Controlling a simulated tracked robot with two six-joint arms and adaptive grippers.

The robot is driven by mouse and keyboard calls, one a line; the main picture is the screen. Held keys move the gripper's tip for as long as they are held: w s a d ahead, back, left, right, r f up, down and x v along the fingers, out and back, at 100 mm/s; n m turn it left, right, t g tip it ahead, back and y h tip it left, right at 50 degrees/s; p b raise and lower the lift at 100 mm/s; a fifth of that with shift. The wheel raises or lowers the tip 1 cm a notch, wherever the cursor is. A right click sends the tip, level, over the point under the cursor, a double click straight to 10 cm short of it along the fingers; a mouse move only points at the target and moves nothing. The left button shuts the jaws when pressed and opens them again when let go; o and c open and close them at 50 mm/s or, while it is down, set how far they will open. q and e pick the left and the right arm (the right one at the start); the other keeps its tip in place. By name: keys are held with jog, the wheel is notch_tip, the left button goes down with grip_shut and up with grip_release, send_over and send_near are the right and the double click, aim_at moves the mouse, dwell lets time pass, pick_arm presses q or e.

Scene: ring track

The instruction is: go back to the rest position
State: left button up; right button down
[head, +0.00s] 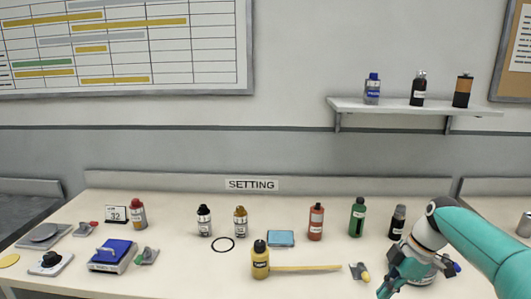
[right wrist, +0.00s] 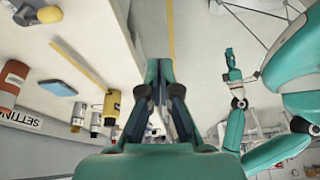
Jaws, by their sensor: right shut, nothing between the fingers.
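My right arm comes in from the right in the head view, and its gripper (head: 386,290) hangs at the front right of the bench, near the lower picture edge. The right wrist view shows its fingers (right wrist: 159,75) together and empty, out in front of the bench edge with floor behind them. In that view another teal arm with a gripper (right wrist: 231,62) shows at the right, seemingly my left one. It is small there, and its finger opening is unclear. No left arm shows in the head view.
The bench (head: 190,275) carries several bottles, a yellow bottle (head: 260,260) beside a yellow strip (head: 305,268), a blue pad (head: 281,238), a blue-topped device (head: 110,254) and a black ring (head: 223,244). A partly hidden round item lies behind my right gripper. A wall shelf (head: 390,104) holds three bottles.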

jog(key=s+a+f+m, duration=0.5)
jog(key=s+f, duration=0.3)
jog(key=f, duration=0.2)
jog(key=s+a+f+m+p, duration=0.1)
jog(key=s+a+f+m, duration=0.4)
jog(key=s+f+m, duration=0.2)
jog(key=s+a+f+m+p, duration=0.1)
jog(key=s+a+f+m, duration=0.4)
jog(key=s+f, duration=0.5)
notch_tip(320, 180, down, 4)
jog(key=shift+s+a+r+m, duration=0.1)
jog(key=shift+s+a+m, duration=0.2)
jog(key=shift+m, duration=0.6)
